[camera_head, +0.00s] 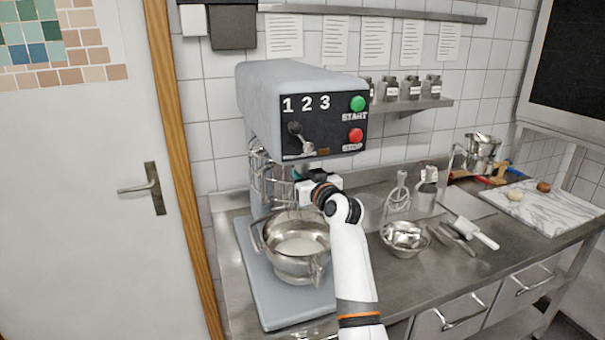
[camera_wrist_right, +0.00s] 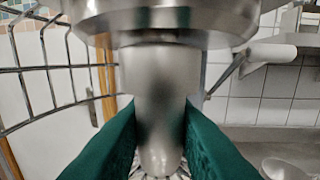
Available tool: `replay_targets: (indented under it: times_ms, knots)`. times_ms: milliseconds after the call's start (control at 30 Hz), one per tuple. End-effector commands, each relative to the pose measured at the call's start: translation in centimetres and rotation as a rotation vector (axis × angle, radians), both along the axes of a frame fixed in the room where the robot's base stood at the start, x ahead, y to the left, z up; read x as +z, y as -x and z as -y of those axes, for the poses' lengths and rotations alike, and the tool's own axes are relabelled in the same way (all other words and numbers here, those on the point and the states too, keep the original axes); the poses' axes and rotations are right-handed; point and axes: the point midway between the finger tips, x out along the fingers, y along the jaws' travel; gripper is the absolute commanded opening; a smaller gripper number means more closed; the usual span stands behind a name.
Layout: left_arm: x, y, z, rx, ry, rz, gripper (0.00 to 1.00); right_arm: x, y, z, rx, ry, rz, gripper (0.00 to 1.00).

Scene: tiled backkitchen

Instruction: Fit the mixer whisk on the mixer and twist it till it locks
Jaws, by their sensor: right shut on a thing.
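The grey mixer (camera_head: 262,95) stands on the counter with a numbered black panel. My right gripper (camera_head: 300,178) is under its head, beside the wire guard. In the right wrist view its green fingers (camera_wrist_right: 160,125) are shut on the smooth metal shaft of the mixer whisk (camera_wrist_right: 155,90). The shaft stands upright directly under the round metal underside (camera_wrist_right: 180,20) of the mixer head, its top meeting it or very close. I cannot tell whether it is locked. Only a few whisk wires show below the fingers. My left gripper is not in view.
The mixer bowl (camera_head: 290,265), with pale contents, is below my right gripper. The wire guard (camera_head: 262,182) curves close on the left. A beater-like tool (camera_head: 398,195), a small metal bowl (camera_head: 405,237) and a white-handled tool (camera_head: 478,233) are to the right.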

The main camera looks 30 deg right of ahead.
Motion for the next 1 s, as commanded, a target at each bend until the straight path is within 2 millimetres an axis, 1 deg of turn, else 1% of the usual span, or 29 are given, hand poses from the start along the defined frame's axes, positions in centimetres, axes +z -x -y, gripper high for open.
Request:
replay_targets:
  times_ms: [267, 300, 433, 767, 867, 1000]
  knots:
    - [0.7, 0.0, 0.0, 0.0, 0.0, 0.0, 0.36, 0.2, 0.0, 0.0, -0.027, 0.0, 0.002, 0.0]
    - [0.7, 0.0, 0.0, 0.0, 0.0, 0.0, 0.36, 0.1, 0.0, 0.0, -0.028, 0.0, 0.002, 0.26]
    - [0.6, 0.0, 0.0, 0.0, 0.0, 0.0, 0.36, 0.0, 0.0, 0.0, -0.027, 0.0, 0.002, 0.47]
    - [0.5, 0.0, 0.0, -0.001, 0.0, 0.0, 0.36, -0.1, 0.2, 0.0, -0.026, 0.0, -0.001, 0.48]
    - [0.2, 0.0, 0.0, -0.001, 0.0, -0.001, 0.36, -0.2, 0.8, -0.1, -0.026, 0.001, -0.001, 0.48]
    - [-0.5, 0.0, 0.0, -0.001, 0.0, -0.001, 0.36, -0.3, 2.8, -0.4, -0.027, 0.002, 0.001, 0.48]
